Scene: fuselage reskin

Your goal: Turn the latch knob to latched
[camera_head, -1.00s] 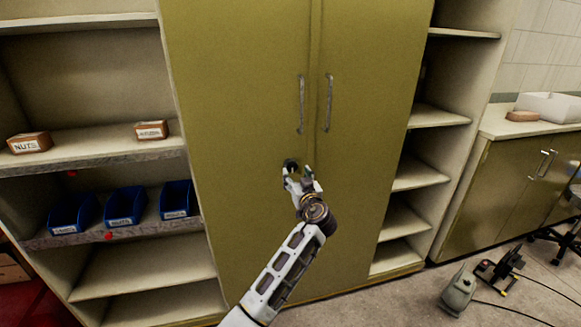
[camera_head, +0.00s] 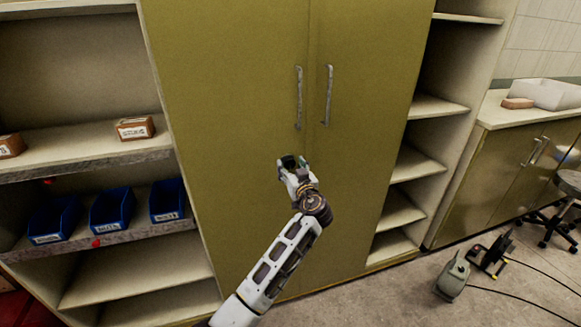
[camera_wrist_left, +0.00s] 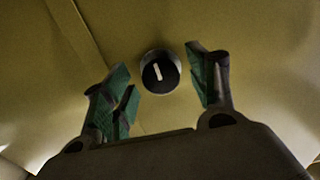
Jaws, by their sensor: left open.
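The latch knob (camera_wrist_left: 159,73) is a round black knob with a white pointer mark, on the yellow-green cabinet door. In the left wrist view its mark stands nearly upright, tilted slightly left at the top. My left gripper (camera_wrist_left: 160,85) is open, with its green-padded fingers on either side of the knob in that view; I cannot tell whether they touch it. In the head view my left gripper (camera_head: 291,164) is in front of the left door, below the handles, and mostly hides the knob. My right gripper is not in view.
The tall cabinet (camera_head: 235,90) is shut, with two vertical handles (camera_head: 299,97). Open shelves at left hold blue bins (camera_head: 111,210) and a small labelled box (camera_head: 135,128). A counter (camera_head: 500,112) stands at right. A grey device (camera_head: 453,277) with cables lies on the floor.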

